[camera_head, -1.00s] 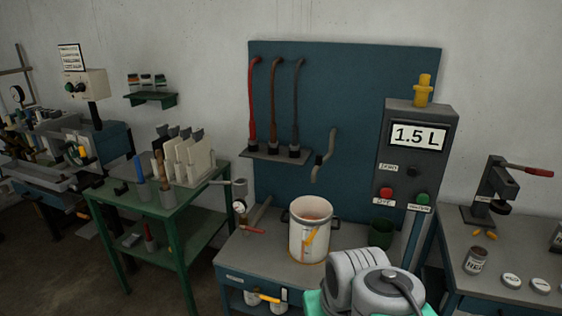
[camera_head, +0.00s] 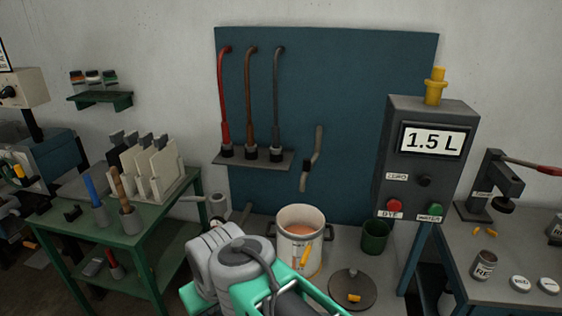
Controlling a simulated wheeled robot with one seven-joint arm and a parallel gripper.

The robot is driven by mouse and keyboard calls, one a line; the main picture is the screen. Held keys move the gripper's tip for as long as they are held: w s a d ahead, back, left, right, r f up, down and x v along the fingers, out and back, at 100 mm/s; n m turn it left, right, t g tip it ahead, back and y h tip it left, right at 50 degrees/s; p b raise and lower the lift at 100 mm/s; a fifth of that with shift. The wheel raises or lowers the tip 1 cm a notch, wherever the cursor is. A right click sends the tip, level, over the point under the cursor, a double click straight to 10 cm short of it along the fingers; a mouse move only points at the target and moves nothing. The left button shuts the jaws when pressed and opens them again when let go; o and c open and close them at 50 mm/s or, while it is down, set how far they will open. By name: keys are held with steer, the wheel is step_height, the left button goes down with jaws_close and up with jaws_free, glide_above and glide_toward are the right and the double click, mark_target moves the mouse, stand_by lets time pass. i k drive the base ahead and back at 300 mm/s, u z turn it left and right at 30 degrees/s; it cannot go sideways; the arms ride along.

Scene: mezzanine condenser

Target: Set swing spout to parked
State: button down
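A grey bent tube (camera_head: 312,160), which looks like the swing spout, is on the blue back panel (camera_head: 350,90). Its upper part stands upright, and its lower end slants down to the left, above the pot. No label reading parked can be made out. A cream pot (camera_head: 302,262) with reddish-brown contents and a yellow-orange item at its front stands on the bench below. My arm, grey and green, crosses the lower middle in front of the bench. My gripper's fingertips do not show, so I cannot see whether it is open or shut.
A grey control box (camera_head: 425,165) reads 1.5 L, with a red button (camera_head: 394,207) and a green button (camera_head: 434,210). A dark green cup (camera_head: 375,237) and a round dark disc (camera_head: 352,290) are right of the pot. A green table (camera_head: 160,205) stands left. Red, brown and grey hoses hang on the panel.

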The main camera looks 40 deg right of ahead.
mark_target(308, 163)
steer(key=z, duration=0.35)
steer(key=i, duration=0.8)
steer(key=z, duration=1.05)
steer(key=i, duration=0.35)
steer(key=z, duration=0.25)
steer(key=k, duration=1)
steer(key=z, duration=0.85)
steer(key=i, duration=0.75)
steer(key=u, duration=2.95)
